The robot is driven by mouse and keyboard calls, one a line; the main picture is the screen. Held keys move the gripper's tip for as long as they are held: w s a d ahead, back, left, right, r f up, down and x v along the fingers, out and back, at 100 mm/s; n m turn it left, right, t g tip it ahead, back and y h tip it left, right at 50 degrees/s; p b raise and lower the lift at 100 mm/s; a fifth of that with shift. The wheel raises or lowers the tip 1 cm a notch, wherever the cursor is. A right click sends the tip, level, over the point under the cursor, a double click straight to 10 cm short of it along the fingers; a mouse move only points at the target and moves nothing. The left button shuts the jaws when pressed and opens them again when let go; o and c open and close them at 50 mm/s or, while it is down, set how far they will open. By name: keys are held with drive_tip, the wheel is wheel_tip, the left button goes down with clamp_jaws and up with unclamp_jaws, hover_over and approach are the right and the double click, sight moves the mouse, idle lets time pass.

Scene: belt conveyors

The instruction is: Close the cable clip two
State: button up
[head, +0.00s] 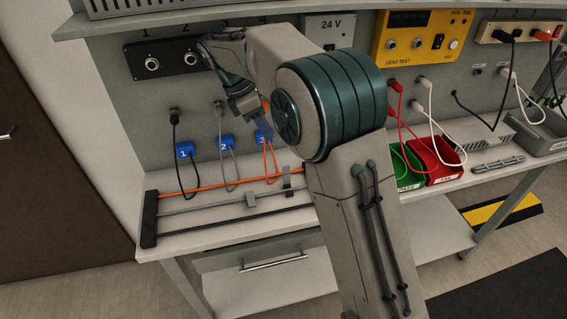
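Cable clip two (228,144) is a small blue block marked 2 on the grey back panel. A grey cable (231,170) hangs at it; whether the clip is open or shut is too small to tell. Blue clip one (184,149) is to its left with a dark cable. Blue clip three (261,137) is to its right, partly hidden by my gripper, with an orange cable (269,163) below. My gripper (263,127) points down in front of clip three, to the right of clip two. Its fingertips are too small and overlapped to show their opening.
A rack with orange, grey and black bars (149,220) lies on the bench below the clips. Green (407,172) and red (434,166) bins stand right of my arm. Numbered sockets (164,62) are above. My arm hides the bench middle.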

drive_tip(key=p, duration=0.1)
approach(286, 175)
drive_tip(key=x, duration=0.4)
drive_tip(key=w+x, duration=0.1)
drive_tip(key=x, duration=0.1)
drive_tip(key=shift+d, duration=0.45)
clamp_jaws()
